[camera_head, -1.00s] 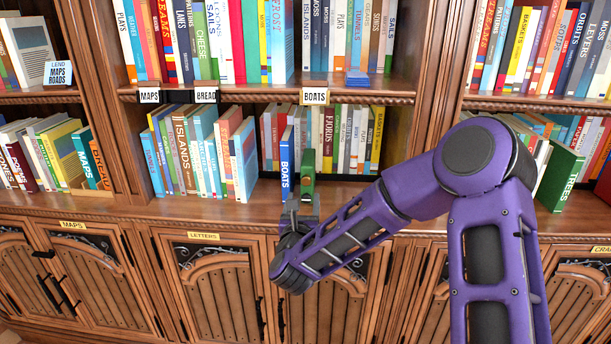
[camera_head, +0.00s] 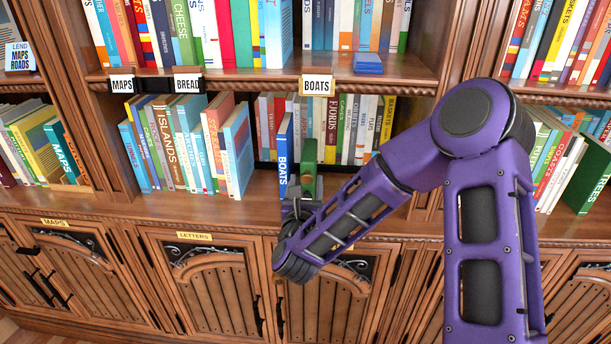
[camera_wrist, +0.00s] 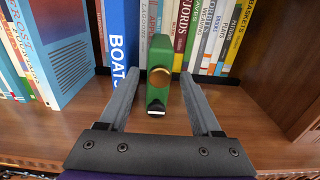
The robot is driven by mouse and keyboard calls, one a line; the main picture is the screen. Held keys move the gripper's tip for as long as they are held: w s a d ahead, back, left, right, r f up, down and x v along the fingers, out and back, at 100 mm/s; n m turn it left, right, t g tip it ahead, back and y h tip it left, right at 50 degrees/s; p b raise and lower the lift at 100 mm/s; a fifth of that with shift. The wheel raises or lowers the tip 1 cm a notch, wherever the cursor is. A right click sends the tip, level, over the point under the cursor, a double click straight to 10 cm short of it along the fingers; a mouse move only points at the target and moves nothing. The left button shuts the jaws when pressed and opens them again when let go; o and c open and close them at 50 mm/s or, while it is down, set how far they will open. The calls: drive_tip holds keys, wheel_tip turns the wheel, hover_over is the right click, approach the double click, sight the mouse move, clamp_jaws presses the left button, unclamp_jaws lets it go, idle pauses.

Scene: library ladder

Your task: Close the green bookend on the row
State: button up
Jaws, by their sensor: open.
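The green bookend (camera_head: 309,168) stands upright on the middle shelf, just right of the blue BOATS book (camera_head: 285,155). In the wrist view the green bookend (camera_wrist: 159,75) has a round brass knob and sits between the two fingers of my gripper (camera_wrist: 155,100). The fingers are open, one on each side, with a visible gap on the right. The left finger is close to the BOATS book (camera_wrist: 120,45); I cannot tell if it touches. In the head view my gripper (camera_head: 300,207) reaches in from the front and is partly hidden by my wrist.
A row of books (camera_head: 355,130) stands behind the bookend. More books (camera_head: 187,145) stand to the left, past a bare gap. A BOATS label (camera_head: 317,85) hangs on the shelf edge above. A wooden upright (camera_wrist: 291,85) bounds the right; the shelf before it is clear.

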idle(0.3)
clamp_jaws()
idle(1.3)
